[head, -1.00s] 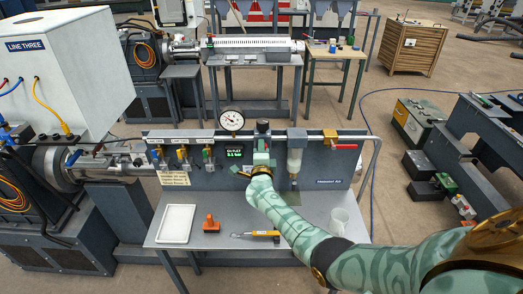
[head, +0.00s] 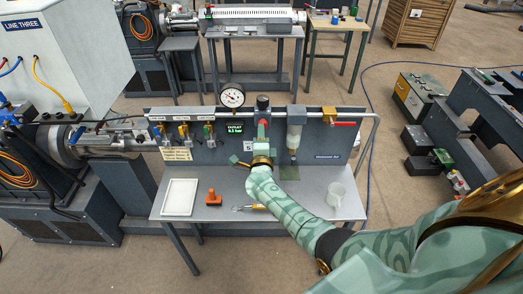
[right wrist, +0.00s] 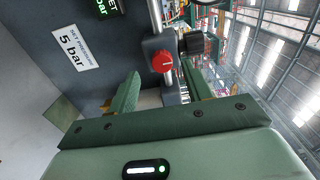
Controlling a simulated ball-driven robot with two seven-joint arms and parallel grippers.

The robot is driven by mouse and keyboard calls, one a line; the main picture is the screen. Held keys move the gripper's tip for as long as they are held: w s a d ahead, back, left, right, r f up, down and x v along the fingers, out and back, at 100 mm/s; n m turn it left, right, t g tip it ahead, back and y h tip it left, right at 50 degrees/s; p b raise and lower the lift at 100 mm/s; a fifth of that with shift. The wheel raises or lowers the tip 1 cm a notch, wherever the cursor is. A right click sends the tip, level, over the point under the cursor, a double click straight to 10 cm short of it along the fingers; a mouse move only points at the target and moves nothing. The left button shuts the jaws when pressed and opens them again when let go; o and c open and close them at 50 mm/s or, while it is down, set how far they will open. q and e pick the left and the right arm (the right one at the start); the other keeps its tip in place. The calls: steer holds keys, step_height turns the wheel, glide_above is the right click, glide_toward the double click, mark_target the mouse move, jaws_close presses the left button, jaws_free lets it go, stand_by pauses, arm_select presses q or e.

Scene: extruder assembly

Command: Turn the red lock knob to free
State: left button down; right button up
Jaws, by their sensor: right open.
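The red round knob (right wrist: 162,62) sits on the front of a grey block in the right wrist view, with a white pointer mark on its face. In the head view, the right gripper (head: 258,143) is at the panel, below the black regulator knob (head: 263,103). The black knob also shows in the right wrist view (right wrist: 194,42). My left gripper is not in view.
The grey panel carries a gauge (head: 232,96), a green display (head: 233,135), small coloured valves (head: 183,131) and a red-handled valve (head: 343,124). On the bench lie a white tray (head: 180,197), an orange stamp-like object (head: 213,198) and a clear cup (head: 336,195).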

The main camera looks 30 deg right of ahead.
steer(key=p+v, duration=0.4)
steer(key=v, duration=0.7)
steer(key=shift+s+a, duration=0.1)
steer(key=shift+a, duration=0.05)
